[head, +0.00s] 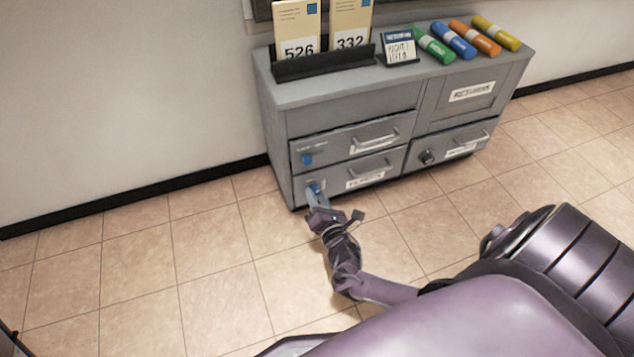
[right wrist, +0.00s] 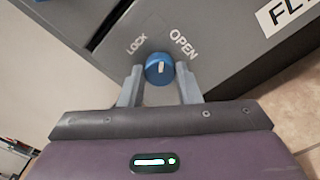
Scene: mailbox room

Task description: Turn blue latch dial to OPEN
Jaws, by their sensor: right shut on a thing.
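A blue latch dial (right wrist: 159,68) with a short white mark sits on the lower left drawer front (head: 375,170) of a grey cabinet. In the right wrist view the word LOCK (right wrist: 137,44) is above left of it and OPEN (right wrist: 184,45) above right. The white mark stands nearly upright in that view, between the two words. My right gripper (right wrist: 160,82) has one finger on each side of the dial and is shut on it. In the head view the fingers (head: 315,195) partly cover the dial. My left gripper is not in view.
Another blue dial (head: 307,159) is on the upper left drawer, and a dark knob (head: 427,157) is on the lower right one. Drawer handles (head: 376,142) stick out. The tiled floor (head: 210,265) is clear.

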